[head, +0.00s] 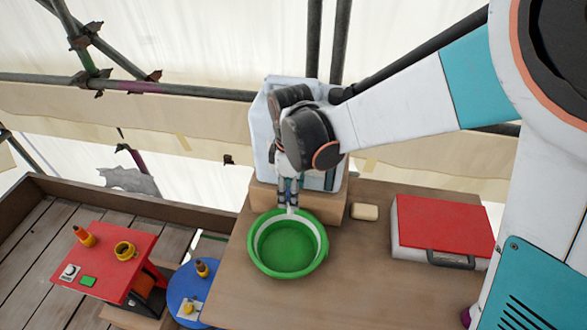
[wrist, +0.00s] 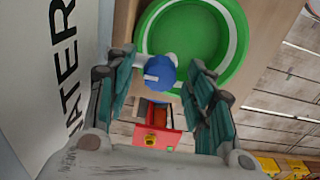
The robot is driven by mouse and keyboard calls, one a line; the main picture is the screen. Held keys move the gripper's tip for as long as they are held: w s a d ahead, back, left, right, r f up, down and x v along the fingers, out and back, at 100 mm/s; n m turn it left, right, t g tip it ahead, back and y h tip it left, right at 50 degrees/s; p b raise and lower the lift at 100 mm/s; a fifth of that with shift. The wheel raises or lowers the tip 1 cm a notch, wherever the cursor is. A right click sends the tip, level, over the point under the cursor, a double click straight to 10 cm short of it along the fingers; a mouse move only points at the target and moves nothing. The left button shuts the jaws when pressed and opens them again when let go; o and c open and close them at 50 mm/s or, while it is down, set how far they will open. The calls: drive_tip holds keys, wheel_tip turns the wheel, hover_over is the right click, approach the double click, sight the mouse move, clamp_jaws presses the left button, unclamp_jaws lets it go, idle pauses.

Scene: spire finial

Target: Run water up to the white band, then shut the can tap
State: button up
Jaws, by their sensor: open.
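The white water can (head: 262,135) stands on a wooden block at the back of the bench, partly hidden by my arm. Its lettered side (wrist: 60,60) fills the left of the wrist view. A round blue tap knob (wrist: 161,72) with a white bar lies between my fingers. My gripper (head: 288,204) is open at the can's front, its fingers (wrist: 163,82) on both sides of the knob with gaps. The green basin (head: 288,246) with a white band inside stands under the tap; it also shows in the wrist view (wrist: 228,55). I cannot make out a water stream or level.
A pale soap-like block (head: 364,211) and a red-lidded case (head: 443,225) lie on the bench right of the basin. Left, lower down, are a red table (head: 120,248) and a blue stool (head: 180,285) with small items. Scaffold poles stand behind.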

drive_tip(key=c, duration=1.1)
drive_tip(key=shift+m, duration=0.4)
drive_tip(key=m, duration=0.3)
drive_tip(key=shift+m, duration=0.3)
drive_tip(key=m, duration=0.4)
drive_tip(key=shift+m+b, duration=0.3)
drive_tip(key=m, duration=0.4)
drive_tip(key=shift+m, duration=2.4)
